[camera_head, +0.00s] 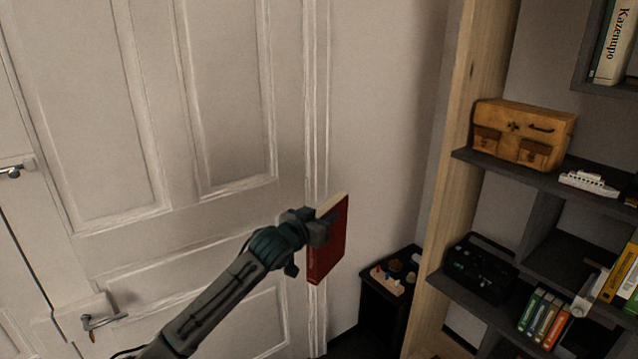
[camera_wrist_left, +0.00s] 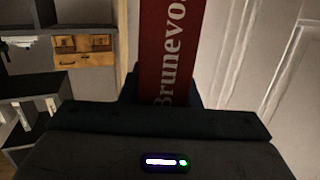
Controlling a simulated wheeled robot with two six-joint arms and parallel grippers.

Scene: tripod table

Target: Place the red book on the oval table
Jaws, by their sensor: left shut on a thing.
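The red book (camera_head: 328,247) is held upright in the air in front of the white door frame in the head view. My left gripper (camera_head: 318,228) is shut on the book near its upper part. In the left wrist view the red spine (camera_wrist_left: 170,50) stands between the fingers, with white lettering "Brunevo". The oval table is not in view in either picture. My right gripper is not in view.
A white panelled door (camera_head: 200,110) is behind the arm. A small black stand (camera_head: 380,312) with items on top is to the right. A shelf unit (camera_head: 465,160) holds a wooden case (camera_head: 524,133), books (camera_head: 544,318) and a dark box (camera_head: 480,270).

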